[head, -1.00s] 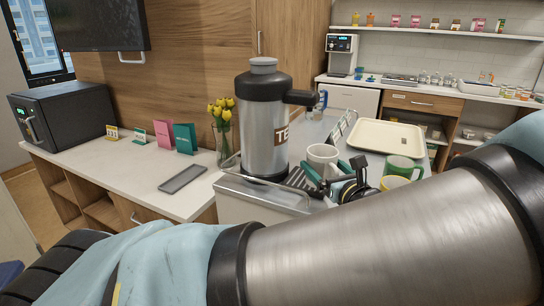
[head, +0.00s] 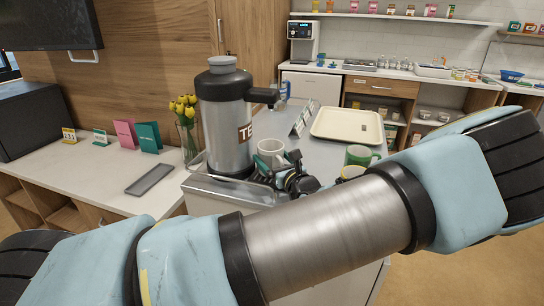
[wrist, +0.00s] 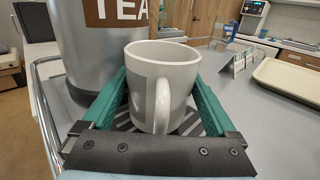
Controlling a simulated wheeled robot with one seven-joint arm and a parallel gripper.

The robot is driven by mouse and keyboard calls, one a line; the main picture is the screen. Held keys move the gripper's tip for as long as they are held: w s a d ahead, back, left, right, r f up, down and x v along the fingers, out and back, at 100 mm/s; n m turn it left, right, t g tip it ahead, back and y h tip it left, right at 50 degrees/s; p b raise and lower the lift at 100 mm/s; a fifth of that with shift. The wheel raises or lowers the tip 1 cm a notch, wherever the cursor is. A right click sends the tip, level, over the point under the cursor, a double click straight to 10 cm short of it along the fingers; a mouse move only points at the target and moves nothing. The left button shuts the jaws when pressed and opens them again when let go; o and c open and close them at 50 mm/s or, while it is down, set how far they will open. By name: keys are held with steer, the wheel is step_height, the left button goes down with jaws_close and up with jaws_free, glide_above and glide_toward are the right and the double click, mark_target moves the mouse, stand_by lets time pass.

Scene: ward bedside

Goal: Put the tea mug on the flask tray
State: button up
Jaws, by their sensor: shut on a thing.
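The white tea mug (head: 270,150) has a grey square on its side, seen in the wrist view (wrist: 146,72), with its handle toward me. My gripper (wrist: 160,80) is shut on the mug, with a teal finger at each side; it also shows in the head view (head: 278,168). The mug is upright, beside the steel tea flask (head: 224,130). The dark slotted flask tray (wrist: 197,121) shows under and around the mug's base. I cannot tell whether the base touches the slats.
A cream tray (head: 347,126) and small standing cards (head: 304,120) lie farther back on the counter. A metal rail (wrist: 44,100) edges the left side.

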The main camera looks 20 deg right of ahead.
steer(key=o, duration=1.3)
steer(key=shift+f, duration=0.15)
steer(key=s+b, duration=0.3)
steer(key=s, duration=0.9)
steer(key=shift+d, duration=0.2)
steer(key=shift+s, duration=0.1)
